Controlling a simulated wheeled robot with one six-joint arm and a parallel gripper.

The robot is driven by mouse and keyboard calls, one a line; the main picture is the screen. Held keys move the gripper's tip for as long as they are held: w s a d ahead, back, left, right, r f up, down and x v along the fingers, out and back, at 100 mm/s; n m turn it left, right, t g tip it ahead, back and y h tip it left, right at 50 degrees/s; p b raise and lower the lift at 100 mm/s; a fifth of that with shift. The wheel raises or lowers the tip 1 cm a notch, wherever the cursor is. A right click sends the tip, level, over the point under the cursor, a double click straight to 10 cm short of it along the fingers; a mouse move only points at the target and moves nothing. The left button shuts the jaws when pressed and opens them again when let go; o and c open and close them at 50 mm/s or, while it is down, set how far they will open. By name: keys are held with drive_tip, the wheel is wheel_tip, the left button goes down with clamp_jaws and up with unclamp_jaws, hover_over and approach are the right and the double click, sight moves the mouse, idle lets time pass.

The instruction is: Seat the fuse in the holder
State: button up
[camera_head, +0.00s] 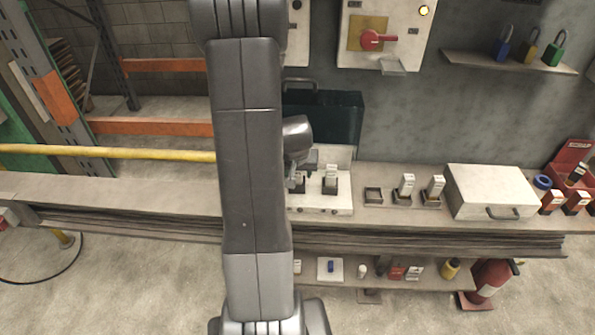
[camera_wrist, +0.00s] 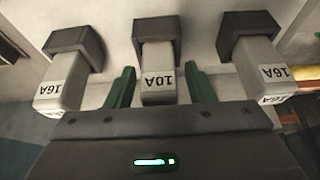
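In the wrist view a pale fuse labelled 10A (camera_wrist: 158,72) stands in a black holder (camera_wrist: 153,28). My gripper (camera_wrist: 160,92) has its two green fingers on either side of this fuse, with a narrow gap on each side. Fuses labelled 16A stand in black holders to the left (camera_wrist: 62,85) and right (camera_wrist: 262,70). In the head view my gripper (camera_head: 301,168) is at the pale fuse panel (camera_head: 320,208), mostly hidden by my arm. One fuse (camera_head: 331,174) shows there. On the bench are an empty holder (camera_head: 373,196) and two holders with fuses (camera_head: 406,185) (camera_head: 434,187).
A white case (camera_head: 490,190) lies right of the bench holders. A dark green case (camera_head: 335,115) stands behind the panel. A switch box with a red handle (camera_head: 372,39) and a padlock shelf (camera_head: 510,62) are on the wall. The bench left of my arm is clear.

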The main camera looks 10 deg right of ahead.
drive_tip(key=shift+r, duration=0.4)
drive_tip(key=v, duration=1.1)
drive_tip(key=shift+s+r+p, duration=0.2)
drive_tip(key=shift+s+p, duration=0.05)
drive_tip(key=shift+p, duration=0.15)
drive_tip(key=b+x, duration=0.1)
drive_tip(key=x, duration=1.1)
drive_tip(key=shift+w+f, duration=0.1)
drive_tip(key=shift+f, duration=0.15)
drive_tip(key=shift+r+p, duration=0.25)
drive_tip(key=shift+p, duration=0.05)
